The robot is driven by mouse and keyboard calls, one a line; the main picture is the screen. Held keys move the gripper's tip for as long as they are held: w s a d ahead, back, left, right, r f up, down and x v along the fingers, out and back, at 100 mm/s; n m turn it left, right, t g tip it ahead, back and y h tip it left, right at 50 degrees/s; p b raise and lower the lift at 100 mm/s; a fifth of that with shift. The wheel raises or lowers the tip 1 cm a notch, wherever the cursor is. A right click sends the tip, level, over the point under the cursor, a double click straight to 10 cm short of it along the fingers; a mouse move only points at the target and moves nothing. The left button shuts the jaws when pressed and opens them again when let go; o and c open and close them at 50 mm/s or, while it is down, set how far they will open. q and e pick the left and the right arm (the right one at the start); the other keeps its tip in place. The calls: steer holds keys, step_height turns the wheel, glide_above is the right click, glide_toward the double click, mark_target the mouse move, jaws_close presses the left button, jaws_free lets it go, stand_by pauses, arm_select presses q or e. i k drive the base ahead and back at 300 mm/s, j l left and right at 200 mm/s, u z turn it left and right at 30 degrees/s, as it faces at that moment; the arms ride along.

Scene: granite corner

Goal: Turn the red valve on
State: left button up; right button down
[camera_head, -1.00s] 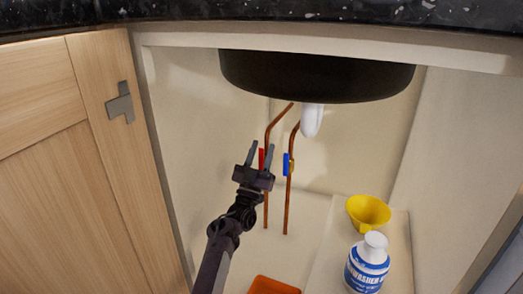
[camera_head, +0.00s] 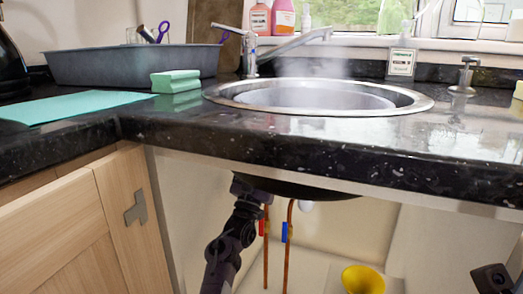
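The red valve (camera_head: 265,226) is a small red handle on the left copper pipe under the sink, just right of my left arm. It looks roughly in line with the pipe. My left gripper (camera_head: 250,188) is up beneath the counter's front edge, above and left of the red valve and apart from it. Its fingers are hidden behind the counter edge, so their opening cannot be seen. A dark part of my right arm (camera_head: 493,279) shows at the lower right; its gripper fingers are not visible.
A blue valve (camera_head: 286,232) sits close by on the right pipe. The dark basin underside (camera_head: 310,190) and counter edge (camera_head: 330,165) are overhead. A wooden cabinet door (camera_head: 100,225) stands left. A yellow funnel (camera_head: 363,280) is low right. Steam rises over the sink (camera_head: 420,104).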

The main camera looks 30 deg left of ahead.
mark_target(262, 228)
steer(key=k+l, duration=0.3)
steer(key=k, duration=0.15)
steer(key=k+l, duration=0.3)
steer(key=k, duration=0.15)
